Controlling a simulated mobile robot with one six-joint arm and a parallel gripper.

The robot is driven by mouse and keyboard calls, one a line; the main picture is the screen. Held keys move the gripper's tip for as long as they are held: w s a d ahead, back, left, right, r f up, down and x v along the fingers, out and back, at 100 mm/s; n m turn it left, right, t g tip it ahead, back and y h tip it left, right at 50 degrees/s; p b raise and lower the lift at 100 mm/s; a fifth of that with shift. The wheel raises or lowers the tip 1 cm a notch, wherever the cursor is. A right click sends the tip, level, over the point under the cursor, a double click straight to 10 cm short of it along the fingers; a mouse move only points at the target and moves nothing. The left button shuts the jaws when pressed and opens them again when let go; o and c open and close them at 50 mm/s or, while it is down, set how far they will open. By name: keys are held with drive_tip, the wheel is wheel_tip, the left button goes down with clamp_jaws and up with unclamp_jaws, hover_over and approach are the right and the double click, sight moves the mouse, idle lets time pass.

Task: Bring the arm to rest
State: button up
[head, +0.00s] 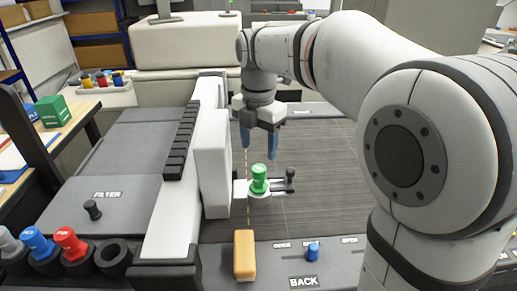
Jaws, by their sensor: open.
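My gripper (261,130) hangs at the end of my arm near the middle of the head view. It points down, its two blue fingertips are apart, and nothing is between them. Below it in the picture is a green knob-like piece (259,178) on a small white bracket (243,190). I see a gap between the fingertips and the green piece. My arm reaches in from the right and covers much of that side.
A white upright block (212,160) stands just left of the gripper. An orange block (244,255) lies on the front "BACK" panel (340,262). Red (70,243) and blue (37,241) pieces sit in holders at lower left. A green box (52,111) is on the left table.

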idle(0.4)
drive_tip(key=s+d+f+m+t, duration=0.1)
drive_tip(key=s+d+f+m, duration=0.4)
drive_tip(key=s+m, duration=0.4)
drive_tip(key=s+d+f+m+t, duration=0.1)
drive_tip(key=s+d+f+m, duration=0.4)
drive_tip(key=m, duration=1.3)
drive_tip(key=s+d, duration=0.1)
drive_tip(key=s, duration=0.2)
drive_tip(key=shift+s+d+f+m+t, duration=0.15)
drive_tip(key=shift+s+d+m+t, duration=0.15)
drive_tip(key=shift+s+d+m, duration=0.1)
